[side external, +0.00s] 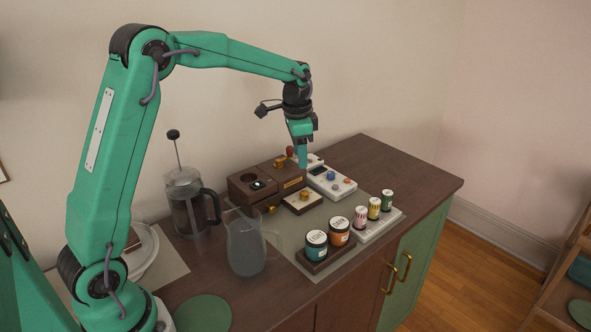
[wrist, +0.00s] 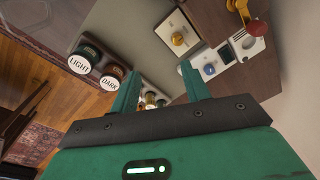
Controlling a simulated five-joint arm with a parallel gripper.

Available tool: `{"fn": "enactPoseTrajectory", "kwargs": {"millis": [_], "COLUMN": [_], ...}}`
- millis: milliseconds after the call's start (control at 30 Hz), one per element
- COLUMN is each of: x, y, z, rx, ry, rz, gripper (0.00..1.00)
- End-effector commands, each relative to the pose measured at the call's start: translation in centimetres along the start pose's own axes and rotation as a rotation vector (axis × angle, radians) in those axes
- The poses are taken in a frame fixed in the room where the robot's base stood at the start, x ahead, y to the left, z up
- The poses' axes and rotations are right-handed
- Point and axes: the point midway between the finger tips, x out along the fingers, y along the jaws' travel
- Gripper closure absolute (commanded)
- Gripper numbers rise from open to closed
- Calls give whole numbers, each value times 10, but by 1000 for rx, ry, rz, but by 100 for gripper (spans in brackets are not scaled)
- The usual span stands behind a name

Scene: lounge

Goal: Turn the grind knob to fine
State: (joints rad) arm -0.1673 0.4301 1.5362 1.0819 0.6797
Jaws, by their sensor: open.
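A brass knob (side external: 304,195) sits on a cream plate (side external: 292,206) in front of a dark wooden box (side external: 246,191); the knob also shows in the wrist view (wrist: 178,39). A blue knob (side external: 331,175) sits on a white panel (side external: 345,188) to its right and also shows in the wrist view (wrist: 210,69). I cannot read which knob is the grind knob or where it points. My gripper (side external: 302,163) points down above these controls, open and empty, apart from both knobs. In the wrist view its fingers (wrist: 160,70) are spread.
Two labelled jars (side external: 316,244), one marked LIGHT and one DARK, stand on a tray at the front. Several small jars (side external: 374,208) stand on a white rack. A glass pitcher (side external: 245,252) and a French press (side external: 187,205) are at left. The counter's right end is clear.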

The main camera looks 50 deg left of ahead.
Motion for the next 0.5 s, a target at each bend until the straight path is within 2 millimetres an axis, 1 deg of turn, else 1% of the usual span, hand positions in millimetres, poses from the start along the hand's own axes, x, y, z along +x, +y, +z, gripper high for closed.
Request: {"fn": "enactPoseTrajectory", "kwargs": {"millis": [33, 100, 300, 400, 500], "x": [12, 27, 62, 72, 78], "y": [-8, -16, -36, -41, -44], "z": [-4, -8, -16, -18, -19], "rx": [14, 37, 92, 109, 118], "ry": [-13, -26, -56, -64, -68], "rz": [10, 21, 49, 57, 62], "gripper": [53, 53, 53, 53, 53]}}
